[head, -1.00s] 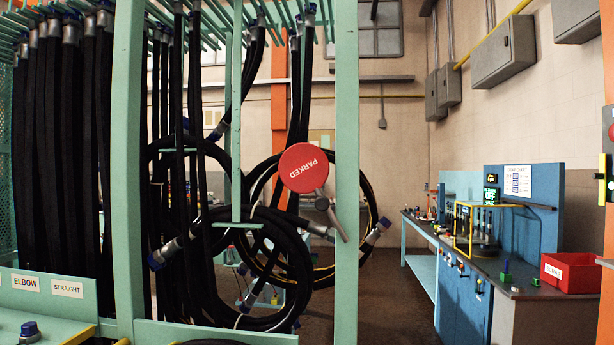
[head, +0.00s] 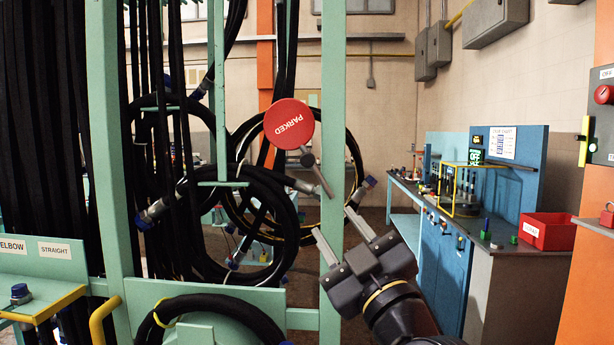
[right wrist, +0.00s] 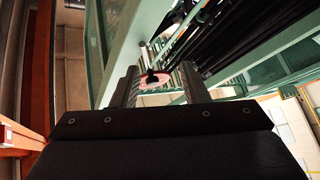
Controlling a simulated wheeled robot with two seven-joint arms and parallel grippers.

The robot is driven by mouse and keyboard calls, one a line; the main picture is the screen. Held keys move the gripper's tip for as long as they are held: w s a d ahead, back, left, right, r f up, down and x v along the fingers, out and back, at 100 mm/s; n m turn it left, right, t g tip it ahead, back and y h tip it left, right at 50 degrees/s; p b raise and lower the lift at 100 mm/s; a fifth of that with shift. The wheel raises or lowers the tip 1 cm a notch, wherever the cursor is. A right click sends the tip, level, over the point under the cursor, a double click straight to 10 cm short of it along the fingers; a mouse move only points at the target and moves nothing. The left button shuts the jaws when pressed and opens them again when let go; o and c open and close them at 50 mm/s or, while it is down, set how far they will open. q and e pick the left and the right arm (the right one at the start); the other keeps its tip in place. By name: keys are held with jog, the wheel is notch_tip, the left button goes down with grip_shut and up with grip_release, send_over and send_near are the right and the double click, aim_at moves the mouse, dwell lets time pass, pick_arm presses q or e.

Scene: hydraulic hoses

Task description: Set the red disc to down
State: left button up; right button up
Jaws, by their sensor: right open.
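The red disc (head: 289,123), lettered PARKED upside down and slanted, sits at the upper left end of a short grey lever (head: 319,175). The lever slants down to the right across a green post (head: 334,90), with a dark round hub just below the disc. My right gripper (head: 332,221) is open and empty, below the lever and in front of the post, fingers pointing up and left. In the right wrist view the disc (right wrist: 155,86) shows as a pinkish edge beyond and between the open fingers (right wrist: 158,78). My left gripper is not in view.
Coiled black hoses (head: 250,215) hang behind the disc. Long hoses fill the rack at left. A green panel and a dark hose (head: 215,304) stand low in front. A workbench with a red bin (head: 547,232) is at right. Open floor lies between post and bench.

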aim_at(309, 164)
jog(key=w+a+r+t+p, duration=0.1)
jog(key=r, duration=0.2)
jog(key=w+a+r+p, duration=0.1)
jog(key=w+a+r, duration=0.1)
jog(key=r, duration=0.1)
jog(key=w+a+r+t+p, duration=0.1)
jog(key=w+r, duration=0.1)
jog(key=r, duration=0.1)
jog(key=shift+w+a+r+t, duration=0.2)
jog(key=shift+r+t, duration=0.1)
jog(key=shift+r, duration=0.1)
grip_shut()
